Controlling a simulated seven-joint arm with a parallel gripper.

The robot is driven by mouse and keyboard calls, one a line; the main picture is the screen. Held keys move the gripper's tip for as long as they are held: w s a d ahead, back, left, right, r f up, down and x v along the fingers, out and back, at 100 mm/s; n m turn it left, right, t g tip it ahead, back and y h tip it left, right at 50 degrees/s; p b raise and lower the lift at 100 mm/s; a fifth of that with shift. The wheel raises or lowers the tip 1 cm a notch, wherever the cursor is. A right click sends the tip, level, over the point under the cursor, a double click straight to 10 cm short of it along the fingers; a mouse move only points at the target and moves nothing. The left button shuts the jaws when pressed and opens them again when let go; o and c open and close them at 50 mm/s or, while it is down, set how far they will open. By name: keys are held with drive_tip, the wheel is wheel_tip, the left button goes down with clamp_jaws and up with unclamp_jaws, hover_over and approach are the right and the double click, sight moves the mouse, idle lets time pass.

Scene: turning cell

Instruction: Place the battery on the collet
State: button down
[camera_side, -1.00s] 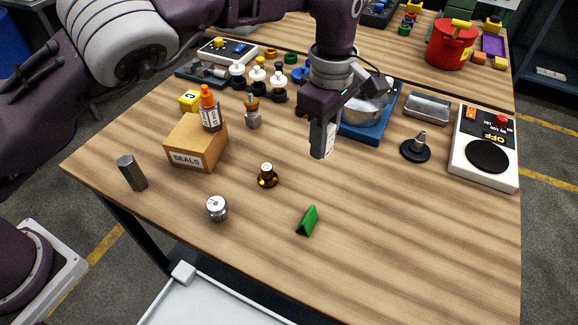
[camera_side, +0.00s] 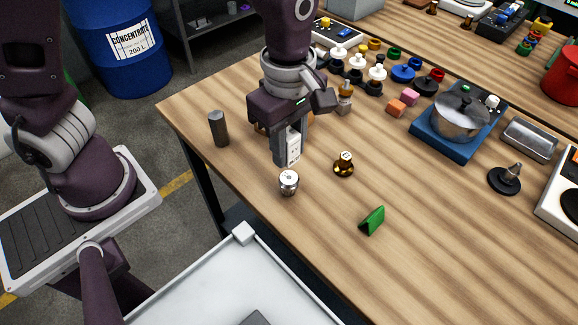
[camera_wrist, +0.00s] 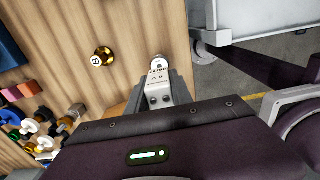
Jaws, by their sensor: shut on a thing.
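My gripper (camera_side: 287,160) is shut on the battery, a pale block with dark print (camera_side: 294,151), and points down. In the wrist view the battery (camera_wrist: 157,75) sits between the fingertips (camera_wrist: 157,80) with lettering on its face. A short silver cylinder with a marked top (camera_side: 289,183), which looks like the collet, stands upright on the table just below and in front of the fingertips in the side view. Its round top (camera_wrist: 159,61) shows just beyond the battery in the wrist view. I cannot tell the exact gap between them.
A brass piece with a lettered top (camera_side: 344,163) stands to the right, with a green wedge (camera_side: 373,220) nearer the front. A dark hexagonal bar (camera_side: 219,129) stands at left. The pan on its blue base (camera_side: 456,125) is farther right. The seals box is mostly hidden behind my gripper.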

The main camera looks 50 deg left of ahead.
sight(289, 177)
wheel_tip(289, 177, down, 5)
idle(0.3)
drive_tip(key=c, duration=1.1)
unclamp_jaws()
drive_tip(key=shift+f, duration=0.15)
